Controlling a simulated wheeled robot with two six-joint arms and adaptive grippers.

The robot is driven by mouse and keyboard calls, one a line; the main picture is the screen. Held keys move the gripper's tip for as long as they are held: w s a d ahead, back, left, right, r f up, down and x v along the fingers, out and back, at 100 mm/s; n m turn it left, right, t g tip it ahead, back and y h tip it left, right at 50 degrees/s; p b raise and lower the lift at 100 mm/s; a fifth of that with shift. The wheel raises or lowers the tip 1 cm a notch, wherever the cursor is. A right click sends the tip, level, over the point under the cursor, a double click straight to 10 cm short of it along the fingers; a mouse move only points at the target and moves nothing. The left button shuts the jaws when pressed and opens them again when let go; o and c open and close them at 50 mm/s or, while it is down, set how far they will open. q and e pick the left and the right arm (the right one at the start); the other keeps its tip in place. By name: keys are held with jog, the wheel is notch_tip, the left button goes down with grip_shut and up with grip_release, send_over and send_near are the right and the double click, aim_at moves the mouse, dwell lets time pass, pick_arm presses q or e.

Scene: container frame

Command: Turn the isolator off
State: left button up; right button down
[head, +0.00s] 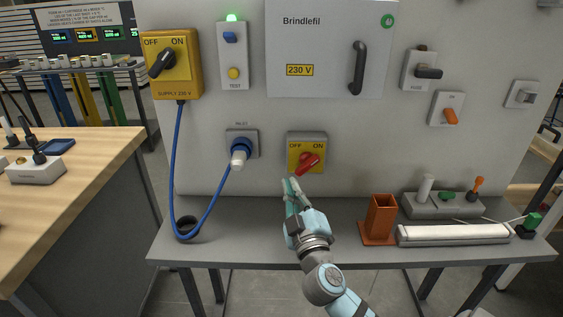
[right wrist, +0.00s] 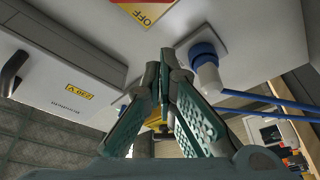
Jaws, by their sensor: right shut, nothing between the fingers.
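A yellow OFF/ON switch plate (head: 294,158) on a grey box carries a red rotary handle (head: 309,162). The handle is tilted, its upper end to the right, towards ON. In the right wrist view part of the yellow plate (right wrist: 148,12) with the word OFF shows at the top edge, cut off. My right gripper (head: 288,182) is just below and left of the red handle, apart from it in the picture. Its fingers (right wrist: 172,62) are shut and empty. A second yellow switch box (head: 185,85), marked SUPPLY 230 V, has a black handle (head: 161,62) tilted towards ON. My left gripper is out of view.
A blue socket with a plug (head: 240,150) sits left of the switch; a blue cable (head: 173,140) hangs from it. The Brindlefil cabinet (head: 315,40) is above. An orange-brown holder (head: 380,220) and a white tube (head: 453,233) are on the grey shelf (head: 250,240).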

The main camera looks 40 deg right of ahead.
aim_at(307, 163)
jog(key=r+x, duration=0.1)
jog(key=x, duration=0.9)
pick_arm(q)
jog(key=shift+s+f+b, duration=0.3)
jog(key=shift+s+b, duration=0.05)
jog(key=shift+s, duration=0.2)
pick_arm(e)
jog(key=f, duration=0.1)
jog(key=s+d+f, duration=0.1)
jog(key=s+f, duration=0.1)
jog(key=shift+s+d+f, duration=0.15)
jog(key=shift+d, duration=0.2)
pick_arm(q)
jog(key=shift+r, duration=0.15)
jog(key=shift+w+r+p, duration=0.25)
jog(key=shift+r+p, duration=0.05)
jog(key=shift+p, duration=0.2)
pick_arm(e)
jog(key=shift+a+n, duration=0.1)
jog(key=shift+n, duration=0.3)
